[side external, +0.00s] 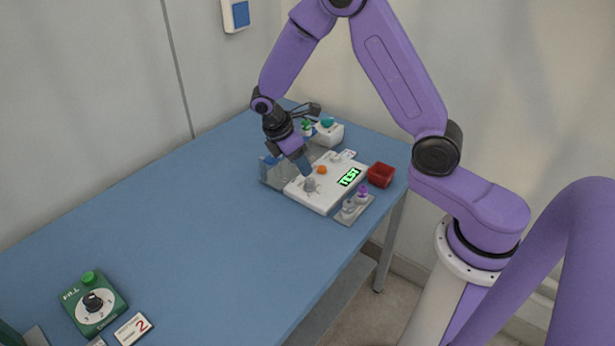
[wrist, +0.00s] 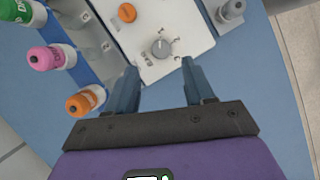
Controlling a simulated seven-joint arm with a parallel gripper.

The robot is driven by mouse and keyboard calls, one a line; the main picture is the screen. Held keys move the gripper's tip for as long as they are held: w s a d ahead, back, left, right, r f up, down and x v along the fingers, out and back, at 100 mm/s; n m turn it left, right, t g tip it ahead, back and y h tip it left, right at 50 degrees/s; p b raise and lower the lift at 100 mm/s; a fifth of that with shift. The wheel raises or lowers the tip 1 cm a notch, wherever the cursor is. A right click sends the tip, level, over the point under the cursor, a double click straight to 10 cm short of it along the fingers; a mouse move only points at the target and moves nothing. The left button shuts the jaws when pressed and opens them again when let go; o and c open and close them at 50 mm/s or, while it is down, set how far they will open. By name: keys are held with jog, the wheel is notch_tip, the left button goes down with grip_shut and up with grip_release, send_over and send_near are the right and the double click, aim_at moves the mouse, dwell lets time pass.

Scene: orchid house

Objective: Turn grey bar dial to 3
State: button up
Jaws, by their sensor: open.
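The grey bar dial (wrist: 160,47) sits on a white panel box (wrist: 190,28), with small marks around it that are too small to read. In the side view the dial (side external: 310,185) is at the near left part of the white box (side external: 322,202). My gripper (wrist: 160,68) is open and empty. Its two fingers point toward the dial, one on each side of its line, with the dial just beyond the fingertips in the wrist view. In the side view my gripper (side external: 305,170) is just above the dial; I cannot tell whether it touches.
The box has an orange button (side external: 322,169) and a lit green display (side external: 349,177). A rack with pink (wrist: 42,58) and orange (wrist: 82,103) capped bottles stands left. A red bin (side external: 381,174) is right. A green box with a black dial (side external: 93,302) stands far off; the table between is clear.

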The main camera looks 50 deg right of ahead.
aim_at(309, 180)
jog(key=x, duration=0.7)
jog(key=shift+c, duration=0.4)
grip_shut()
